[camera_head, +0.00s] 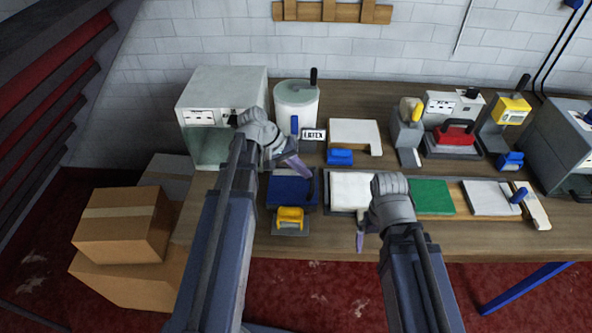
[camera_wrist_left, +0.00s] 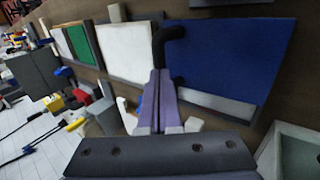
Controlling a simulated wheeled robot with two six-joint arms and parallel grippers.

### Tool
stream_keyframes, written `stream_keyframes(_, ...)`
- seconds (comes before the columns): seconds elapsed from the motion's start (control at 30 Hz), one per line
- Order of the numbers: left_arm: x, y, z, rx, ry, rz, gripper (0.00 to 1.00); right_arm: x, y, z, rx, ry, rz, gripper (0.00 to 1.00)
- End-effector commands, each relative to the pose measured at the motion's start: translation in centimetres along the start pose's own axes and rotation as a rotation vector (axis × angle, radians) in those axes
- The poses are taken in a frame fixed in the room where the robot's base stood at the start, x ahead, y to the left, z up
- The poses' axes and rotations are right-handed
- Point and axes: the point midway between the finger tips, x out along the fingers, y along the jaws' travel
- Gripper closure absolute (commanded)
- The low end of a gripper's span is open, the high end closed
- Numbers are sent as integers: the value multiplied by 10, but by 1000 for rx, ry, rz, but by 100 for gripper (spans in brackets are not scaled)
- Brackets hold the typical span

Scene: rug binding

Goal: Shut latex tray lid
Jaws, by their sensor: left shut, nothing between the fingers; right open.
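A small white sign (camera_head: 313,134), seemingly reading LATEX, stands behind a flat blue panel (camera_head: 286,190) on the workbench. In the left wrist view the blue panel (camera_wrist_left: 235,55) lies flat with a grey strip along one edge. A black curved handle (camera_wrist_left: 160,42) stands at its side edge. I cannot tell whether this panel is the lid or the tray's inside. My left gripper (camera_head: 303,170) is shut and empty above the panel's back area; in its wrist view the fingertips (camera_wrist_left: 160,73) appear close to the handle, contact unclear. My right gripper (camera_head: 360,245) is open and empty near the bench's front edge.
A yellow-handled tool (camera_head: 290,217) sits in front of the blue panel. A white pot (camera_head: 296,103) and grey cabinet (camera_head: 222,100) stand behind. White and green panels (camera_head: 433,197) lie to the right. Cardboard boxes (camera_head: 125,225) are left of the bench.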

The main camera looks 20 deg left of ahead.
Motion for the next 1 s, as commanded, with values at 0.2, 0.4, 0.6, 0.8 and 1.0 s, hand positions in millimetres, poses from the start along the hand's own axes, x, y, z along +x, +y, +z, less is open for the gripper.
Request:
stream_keyframes(0.2,9,0,0,0,0,0,100,8,-1,0,0,0,0,0)
stream_keyframes(0.4,9,0,0,0,0,0,100,7,-1,0,0,0,0,0)
stream_keyframes(0.6,13,-1,0,0,0,0,100,11,-1,-1,0,0,0,0)
stream_keyframes(0.8,28,-2,0,1,-1,-2,100,24,-2,-1,0,0,0,0)
stream_keyframes(1.0,28,-2,2,2,-7,-7,100,23,-2,-1,0,0,0,0)
